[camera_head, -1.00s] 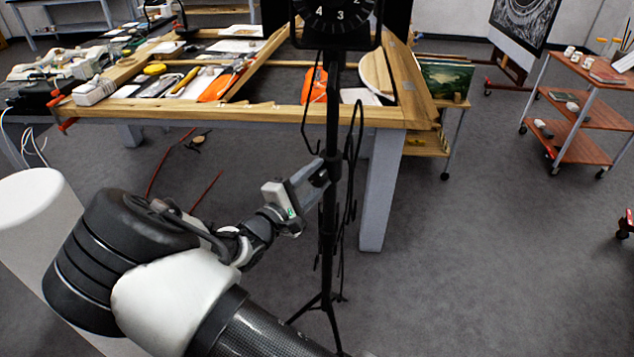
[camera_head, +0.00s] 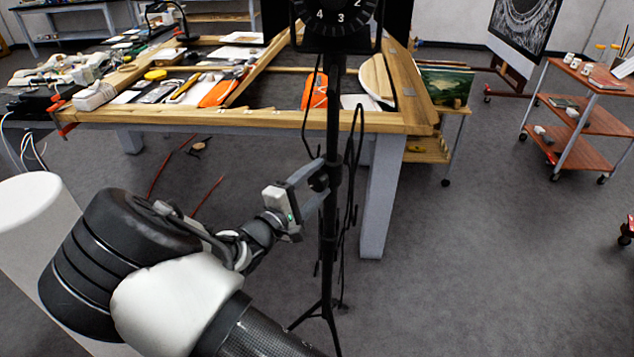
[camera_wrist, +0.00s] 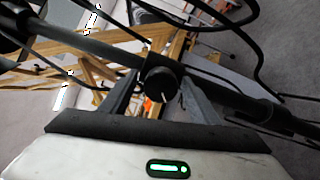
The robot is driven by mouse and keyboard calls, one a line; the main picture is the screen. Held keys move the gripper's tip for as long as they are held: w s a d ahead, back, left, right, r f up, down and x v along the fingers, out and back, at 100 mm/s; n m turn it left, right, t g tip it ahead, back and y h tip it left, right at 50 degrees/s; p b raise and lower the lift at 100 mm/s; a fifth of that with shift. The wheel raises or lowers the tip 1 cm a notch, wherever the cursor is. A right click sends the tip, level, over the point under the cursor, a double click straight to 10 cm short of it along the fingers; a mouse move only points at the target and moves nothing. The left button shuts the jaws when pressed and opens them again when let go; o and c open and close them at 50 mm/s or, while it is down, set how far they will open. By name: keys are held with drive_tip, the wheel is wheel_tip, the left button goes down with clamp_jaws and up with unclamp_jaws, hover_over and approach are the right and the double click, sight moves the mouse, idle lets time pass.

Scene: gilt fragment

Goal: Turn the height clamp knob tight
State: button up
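The height clamp knob (camera_wrist: 160,84) is a round black knob with a pale mark on its face. It sits on the clamp collar of a black stand post (camera_head: 330,230). In the wrist view it lies between the two grey fingers of my gripper (camera_wrist: 160,92). In the head view my gripper (camera_head: 317,181) reaches the post from the left, its fingers apart on either side of the collar, which largely hide the knob. Whether the fingers press on the knob or leave a thin gap cannot be told.
A black dial (camera_head: 337,18) sits high on the post. Black cables (camera_head: 352,170) hang close to the post's right side. A wooden-edged worktable (camera_head: 270,122) with tools stands behind. A red-shelved trolley (camera_head: 580,115) stands at right.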

drive_tip(key=v, duration=1.7)
drive_tip(key=shift+s+p, duration=0.2)
drive_tip(key=shift+p, duration=0.15)
drive_tip(key=shift+f, duration=0.15)
drive_tip(key=d+r+m+g+h, duration=0.1)
drive_tip(key=d+r+m+g, duration=0.2)
drive_tip(key=d+m+g, duration=0.8)
drive_tip(key=s+d+r+g+y, duration=0.4)
drive_tip(key=s+d, duration=0.4)
drive_tip(key=d, duration=0.5)
drive_tip(key=s+d+r+m+t+y, duration=0.3)
drive_tip(key=s+r+t+y, duration=0.3)
drive_tip(key=r, duration=0.4)
wheel_tip(320, 180, up, 14)
drive_tip(key=s+p, duration=0.1)
drive_tip(key=p, duration=1.3)
drive_tip(key=shift+f+g+y, duration=0.2)
drive_tip(key=shift+g+y, duration=0.1)
drive_tip(key=shift+g, duration=0.1)
